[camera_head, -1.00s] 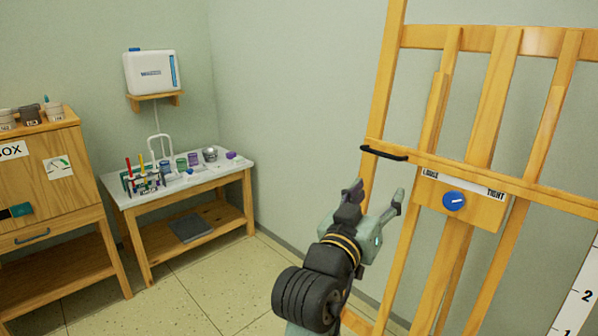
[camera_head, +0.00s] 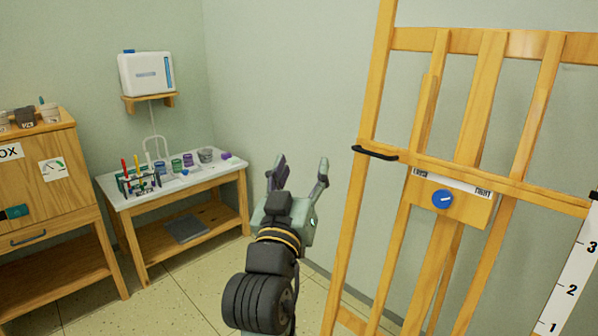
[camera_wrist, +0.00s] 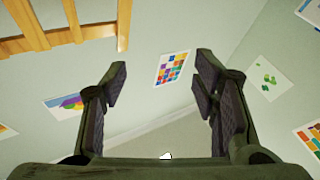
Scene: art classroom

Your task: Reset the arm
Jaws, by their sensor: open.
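My gripper (camera_head: 299,172) is open and empty, raised in front of the bare wall in the head view. It stands between the white-topped side table and the wooden easel (camera_head: 385,110), apart from both. In the wrist view my gripper (camera_wrist: 160,85) shows its two fingers spread wide, with only wall and pictures beyond them. The easel shows as wooden bars (camera_wrist: 75,22) at the upper left of the wrist view. The easel has a black handle (camera_head: 375,153) and a blue knob (camera_head: 442,199) between the labels LOOSE and TIGHT.
A side table (camera_head: 215,173) holds paint jars and a marker rack (camera_head: 138,181). A wooden cabinet (camera_head: 70,205) stands left of it. A white container (camera_head: 146,73) sits on a wall shelf (camera_head: 148,103). A numbered ruler strip (camera_head: 571,290) is at the lower right.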

